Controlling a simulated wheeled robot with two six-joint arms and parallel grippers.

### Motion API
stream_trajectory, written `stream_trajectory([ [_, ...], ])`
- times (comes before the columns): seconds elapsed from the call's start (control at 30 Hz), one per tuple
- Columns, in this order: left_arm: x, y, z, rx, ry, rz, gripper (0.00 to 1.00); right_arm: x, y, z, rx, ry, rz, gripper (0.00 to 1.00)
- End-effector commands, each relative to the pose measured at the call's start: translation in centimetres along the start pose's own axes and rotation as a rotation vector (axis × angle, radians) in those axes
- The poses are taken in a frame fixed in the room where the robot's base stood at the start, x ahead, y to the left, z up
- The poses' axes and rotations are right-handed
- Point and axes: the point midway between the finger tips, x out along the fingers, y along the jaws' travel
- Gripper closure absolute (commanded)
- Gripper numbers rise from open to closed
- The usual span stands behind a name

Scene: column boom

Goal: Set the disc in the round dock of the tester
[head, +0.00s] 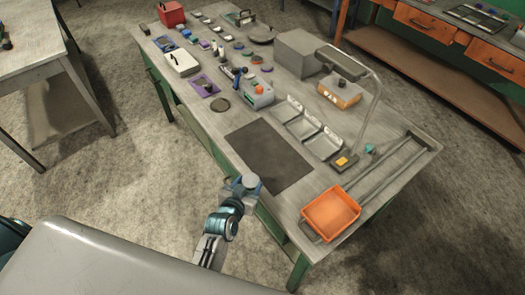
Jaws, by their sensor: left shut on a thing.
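My left gripper (241,187) is at the near edge of the workbench, beside the dark mat, and is shut on a small grey round piece that looks like the disc (251,180). The fingers partly hide it. I cannot tell for sure which device is the tester. A grey box with an orange dome (258,90) stands beyond the mat. An orange-fronted box (340,93) stands farther right. No round dock can be made out clearly at this size. My right gripper is not in view.
The dark mat (268,155) is bare. A grey sectioned tray (306,128), a bent lamp (371,100) and an orange tray (331,213) stand to the right. A purple plate (203,87), a dark round piece (220,104) and several small parts crowd the far left.

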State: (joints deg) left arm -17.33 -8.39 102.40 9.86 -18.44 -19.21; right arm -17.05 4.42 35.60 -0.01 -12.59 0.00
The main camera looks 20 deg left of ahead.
Motion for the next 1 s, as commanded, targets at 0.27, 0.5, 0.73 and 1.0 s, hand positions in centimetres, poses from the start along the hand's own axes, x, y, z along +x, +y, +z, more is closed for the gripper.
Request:
stream_trajectory([
  [0.27,7.1,-1.0,-1.9,0.004,0.010,-0.001,0.81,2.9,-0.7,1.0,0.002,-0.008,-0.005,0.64],
  [0.5,12.5,-1.7,-3.5,0.001,0.007,-0.001,0.81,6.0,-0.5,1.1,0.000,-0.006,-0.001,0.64],
  [0.73,14.3,-1.9,-4.4,0.001,0.004,-0.001,0.81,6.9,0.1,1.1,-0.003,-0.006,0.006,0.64],
  [1.0,15.2,-2.0,-2.1,0.001,0.003,-0.001,0.81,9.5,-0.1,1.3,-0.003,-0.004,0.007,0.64],
])
